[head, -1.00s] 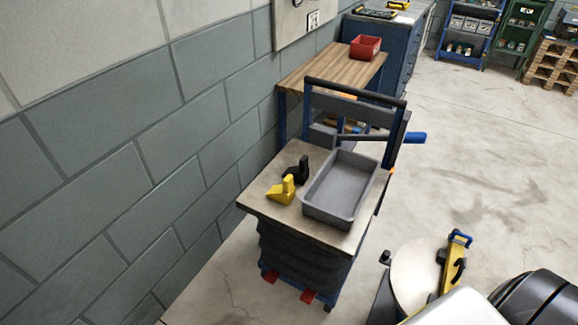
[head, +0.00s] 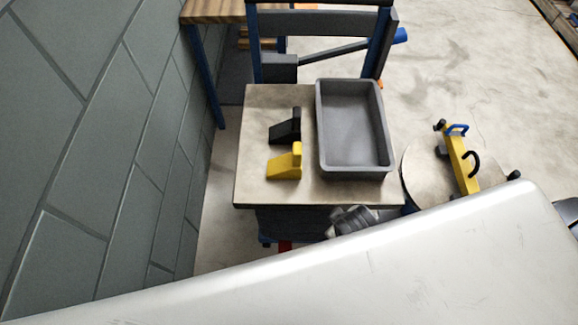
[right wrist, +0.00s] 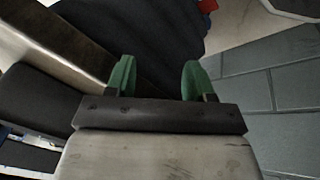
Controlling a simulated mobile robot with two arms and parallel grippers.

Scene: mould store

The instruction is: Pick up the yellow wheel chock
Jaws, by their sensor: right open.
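The yellow wheel chock (head: 285,162) sits on the beige top of a lift table (head: 250,185), near its front left part. It is a wedge with a raised block at its right end. A similar black chock (head: 286,127) sits just behind it, apart from it. My right gripper (right wrist: 157,75) shows in the right wrist view with two green fingers spread and nothing between them. Beyond the fingers are the table's dark bellows (right wrist: 135,35); the chock is not in that view. My left gripper is not in view.
A deep grey tray (head: 384,163) stands on the table right of the chocks. The lift table's handle frame (head: 322,22) rises behind. A block wall (head: 90,150) runs along the left. A yellow device (head: 460,160) is at right. A white part of mine hides the lower foreground.

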